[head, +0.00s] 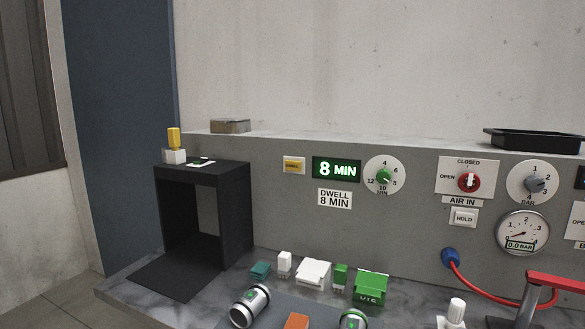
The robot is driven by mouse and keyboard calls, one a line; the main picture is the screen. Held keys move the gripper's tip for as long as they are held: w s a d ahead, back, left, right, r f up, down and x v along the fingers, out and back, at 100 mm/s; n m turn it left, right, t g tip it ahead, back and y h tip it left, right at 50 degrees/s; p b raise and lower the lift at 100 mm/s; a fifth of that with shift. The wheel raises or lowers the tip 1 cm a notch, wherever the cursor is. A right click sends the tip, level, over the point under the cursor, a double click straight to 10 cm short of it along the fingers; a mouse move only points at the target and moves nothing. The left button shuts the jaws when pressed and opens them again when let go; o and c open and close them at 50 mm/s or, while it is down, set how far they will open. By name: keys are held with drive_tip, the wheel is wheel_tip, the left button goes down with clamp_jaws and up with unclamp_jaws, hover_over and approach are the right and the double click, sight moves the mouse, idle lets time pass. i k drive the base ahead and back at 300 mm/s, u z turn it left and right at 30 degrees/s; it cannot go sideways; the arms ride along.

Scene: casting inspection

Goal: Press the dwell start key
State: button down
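A small plate with a yellow key (293,166) is on the grey panel, left of a lit green display (336,169) that reads 8 MIN. The key's lettering is too small to read. A label below (335,199) reads DWELL 8 MIN. A round dial with a green knob (383,175), marked in minutes, is right of the display; its pointer is near 8. My gripper is not in view, so its distance from the key and its state cannot be seen.
A black open stand (239,214) is left of the panel. Several small white and green parts, including a green box (370,287), lie on the bench below. A HOLD key (464,217), pressure gauge (523,233) and red-topped fixture (555,281) are at right. The panel around the yellow key is clear.

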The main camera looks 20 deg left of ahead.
sight(292, 166)
drive_tip(key=u, duration=1)
drive_tip(key=k, duration=1.3)
drive_tip(key=u, duration=1.35)
drive_tip(key=i, duration=2.4)
drive_tip(key=z, duration=1.45)
drive_tip(key=i, duration=0.95)
drive_tip(key=z, duration=0.95)
